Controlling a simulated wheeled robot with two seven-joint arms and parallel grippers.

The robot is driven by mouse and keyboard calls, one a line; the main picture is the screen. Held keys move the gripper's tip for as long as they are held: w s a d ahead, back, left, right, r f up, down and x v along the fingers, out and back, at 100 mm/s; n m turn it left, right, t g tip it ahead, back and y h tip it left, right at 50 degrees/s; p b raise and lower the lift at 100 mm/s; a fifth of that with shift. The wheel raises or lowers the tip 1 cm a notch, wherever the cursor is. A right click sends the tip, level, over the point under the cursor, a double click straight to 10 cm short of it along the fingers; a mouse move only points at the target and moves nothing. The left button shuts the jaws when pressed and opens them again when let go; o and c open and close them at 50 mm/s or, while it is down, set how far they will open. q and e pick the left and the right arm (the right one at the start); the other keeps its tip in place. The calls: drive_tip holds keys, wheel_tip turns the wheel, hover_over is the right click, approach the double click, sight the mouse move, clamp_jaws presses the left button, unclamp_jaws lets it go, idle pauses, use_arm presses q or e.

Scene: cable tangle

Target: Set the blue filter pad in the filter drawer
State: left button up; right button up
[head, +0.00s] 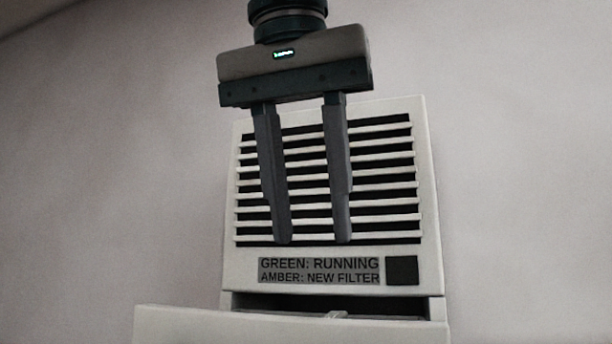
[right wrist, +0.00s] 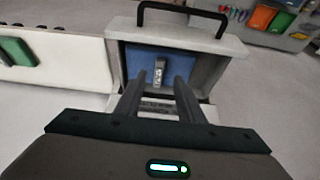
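The blue filter pad (right wrist: 142,60) lies inside the pulled-out filter drawer (right wrist: 228,46) in the right wrist view, with a pale grey tab (right wrist: 160,72) standing up from it. In the head view the drawer's front (head: 250,326) shows at the bottom, and a bit of the tab (head: 337,314) shows over its edge; the pad is hidden there. My right gripper (head: 312,239) points down in front of the unit's louvres, above the drawer, open with nothing between its fingers. In the right wrist view its fingertips (right wrist: 158,88) are apart on the near side of the tab. My left gripper is not in view.
The white unit (head: 425,200) has a label reading green running, amber new filter, and a dark indicator square (head: 402,270). The drawer has a black handle (right wrist: 182,8). A green item (right wrist: 17,52) lies at left; a grey bin (right wrist: 290,40) with coloured items stands at upper right.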

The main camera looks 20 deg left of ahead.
drive_tip(key=shift+v, duration=1.25)
idle(0.7)
